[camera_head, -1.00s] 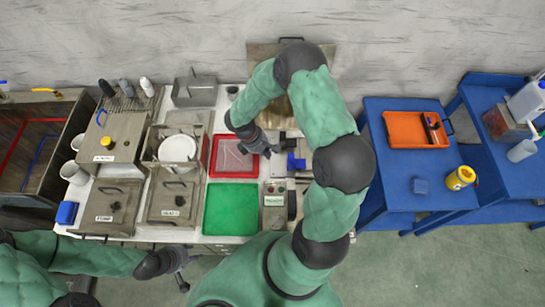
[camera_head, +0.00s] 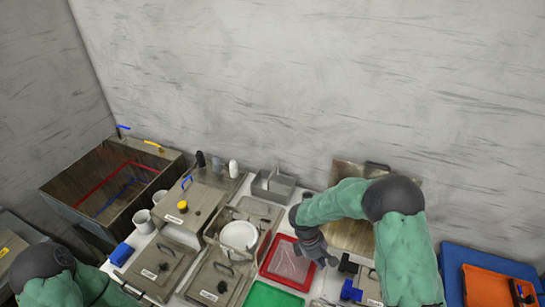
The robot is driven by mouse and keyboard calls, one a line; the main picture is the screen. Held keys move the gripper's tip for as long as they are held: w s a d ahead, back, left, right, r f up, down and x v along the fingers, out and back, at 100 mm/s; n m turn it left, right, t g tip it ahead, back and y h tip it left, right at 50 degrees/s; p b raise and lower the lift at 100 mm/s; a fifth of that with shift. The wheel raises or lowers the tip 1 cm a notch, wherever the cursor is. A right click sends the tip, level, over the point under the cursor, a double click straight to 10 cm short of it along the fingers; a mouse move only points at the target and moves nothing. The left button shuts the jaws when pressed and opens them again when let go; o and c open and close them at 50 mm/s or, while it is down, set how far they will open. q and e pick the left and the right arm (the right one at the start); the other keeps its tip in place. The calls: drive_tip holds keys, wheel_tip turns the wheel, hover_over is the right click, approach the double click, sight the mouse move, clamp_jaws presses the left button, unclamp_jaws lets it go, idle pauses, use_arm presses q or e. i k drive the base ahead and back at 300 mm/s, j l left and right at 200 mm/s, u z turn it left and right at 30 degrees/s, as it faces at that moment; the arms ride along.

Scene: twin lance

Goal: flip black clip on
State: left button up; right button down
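My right gripper (camera_head: 326,261) is a dark shape over the right edge of the red tray (camera_head: 263,268). Its fingers point to the lower right, and I cannot tell whether they are open or shut. A small black part (camera_head: 347,265), possibly the black clip, lies just right of the fingertips, with a blue block (camera_head: 351,292) below it. The part is too small to tell its position, on or off, or whether the gripper touches it. My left arm shows at the lower left, but its gripper is outside the frame.
A green tray (camera_head: 273,300) lies in front of the red one. To the left are a white plate (camera_head: 238,236) in a metal basin, lidded metal boxes, white cups and a deep sink (camera_head: 70,192). An orange tray (camera_head: 487,287) on a blue table is at right.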

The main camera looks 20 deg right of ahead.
sight(345, 264)
drive_tip(key=k, duration=1)
